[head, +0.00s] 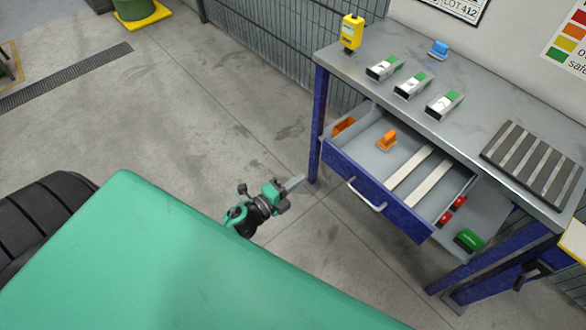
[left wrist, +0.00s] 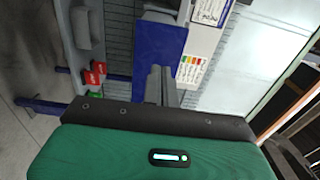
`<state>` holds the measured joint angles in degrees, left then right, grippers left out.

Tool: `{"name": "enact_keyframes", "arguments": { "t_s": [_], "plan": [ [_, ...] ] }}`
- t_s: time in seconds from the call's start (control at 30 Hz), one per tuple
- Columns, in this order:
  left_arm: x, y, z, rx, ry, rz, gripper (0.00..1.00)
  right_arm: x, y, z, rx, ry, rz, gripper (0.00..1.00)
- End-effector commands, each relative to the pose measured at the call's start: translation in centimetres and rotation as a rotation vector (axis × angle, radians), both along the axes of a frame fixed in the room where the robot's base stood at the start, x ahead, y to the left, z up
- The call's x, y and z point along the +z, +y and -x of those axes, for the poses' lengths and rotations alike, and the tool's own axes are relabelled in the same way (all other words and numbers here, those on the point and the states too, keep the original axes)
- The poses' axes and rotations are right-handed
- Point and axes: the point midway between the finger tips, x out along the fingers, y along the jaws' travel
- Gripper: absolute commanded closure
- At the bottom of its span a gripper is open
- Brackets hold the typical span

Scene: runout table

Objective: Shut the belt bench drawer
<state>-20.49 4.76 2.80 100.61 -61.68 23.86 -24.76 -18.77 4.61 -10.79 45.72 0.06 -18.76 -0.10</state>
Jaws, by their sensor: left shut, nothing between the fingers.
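The belt bench drawer (head: 375,190) is pulled out from under the grey bench top. It has a blue front and a pale bar handle (head: 367,196). My left gripper (head: 296,183) is shut and empty. It is left of the drawer front and handle, apart from them in the head view. Its shut fingers also show in the left wrist view (left wrist: 161,85). My right gripper is not in view.
On the bench top (head: 385,95) stand a yellow device (head: 352,33), several grey-and-green pieces (head: 414,85), a blue piece (head: 438,49) and a dark slatted plate (head: 535,160). A blue bench leg (head: 320,125) is near my left gripper. The floor (head: 190,110) left of the bench is clear.

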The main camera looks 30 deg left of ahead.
Motion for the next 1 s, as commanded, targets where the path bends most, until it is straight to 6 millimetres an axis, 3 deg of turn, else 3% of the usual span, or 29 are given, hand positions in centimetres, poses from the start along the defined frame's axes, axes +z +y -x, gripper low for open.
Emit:
{"name": "enact_keyframes", "arguments": {
  "t_s": [0.2, 0.5, 0.7, 1.0],
  "plan": [
    [0.3, -1.4, -4.0, 0.001, -0.001, 0.001, 1.00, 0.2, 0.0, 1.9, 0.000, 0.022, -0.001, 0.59],
    [0.1, -3.0, -8.2, 0.001, 0.000, 0.002, 1.00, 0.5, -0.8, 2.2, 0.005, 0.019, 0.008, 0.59],
    [0.0, -3.4, -9.3, 0.000, 0.000, 0.001, 1.00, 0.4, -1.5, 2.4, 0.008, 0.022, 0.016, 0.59],
    [0.0, -3.4, -9.4, 0.000, 0.001, 0.001, 1.00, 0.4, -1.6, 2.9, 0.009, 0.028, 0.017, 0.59]
  ]
}}
